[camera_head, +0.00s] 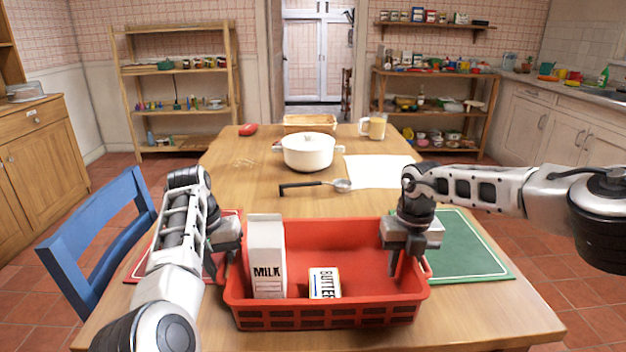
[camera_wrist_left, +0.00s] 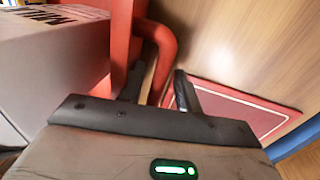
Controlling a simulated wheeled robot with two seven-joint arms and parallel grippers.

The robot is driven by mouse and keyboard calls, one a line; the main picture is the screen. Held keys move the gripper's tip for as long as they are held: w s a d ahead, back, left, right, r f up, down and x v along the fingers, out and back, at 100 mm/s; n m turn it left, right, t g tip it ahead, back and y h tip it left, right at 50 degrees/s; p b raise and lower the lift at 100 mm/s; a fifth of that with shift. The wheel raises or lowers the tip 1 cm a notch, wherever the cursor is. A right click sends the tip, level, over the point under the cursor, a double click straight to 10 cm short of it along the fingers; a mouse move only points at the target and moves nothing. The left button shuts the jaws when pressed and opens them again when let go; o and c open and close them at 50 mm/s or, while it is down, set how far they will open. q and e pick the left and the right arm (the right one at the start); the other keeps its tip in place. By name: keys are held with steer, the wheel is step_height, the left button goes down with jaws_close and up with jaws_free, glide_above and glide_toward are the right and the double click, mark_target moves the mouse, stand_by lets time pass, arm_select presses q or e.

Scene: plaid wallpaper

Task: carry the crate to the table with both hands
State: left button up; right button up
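The red crate (camera_head: 325,317) appears to rest on the near part of the wooden table (camera_head: 330,209). It stands level and holds a milk carton (camera_head: 267,262) and a butter pack (camera_head: 324,283). My left gripper (camera_wrist_left: 157,90) is at the crate's left side. Its two fingers stand apart on either side of the red side handle (camera_wrist_left: 165,45), with a small gap showing. My right gripper (camera_head: 405,264) points down at the crate's right wall, its fingers apart and astride the rim. Their tips are partly hidden there.
A green mat (camera_head: 465,250) lies right of the crate and a red mat (camera_head: 140,270) left. A blue chair (camera_head: 75,250) stands at the left.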

arm_select(q)
step_height(320, 180, up, 11)
steer(key=a, duration=0.2)
steer(key=shift+r, duration=0.15)
arm_select(e)
steer(key=r, duration=1.2)
steer(key=shift+d, duration=0.25)
arm_select(q)
steer(key=shift+s, duration=0.1)
arm_select(e)
steer(key=shift+s, duration=0.1)
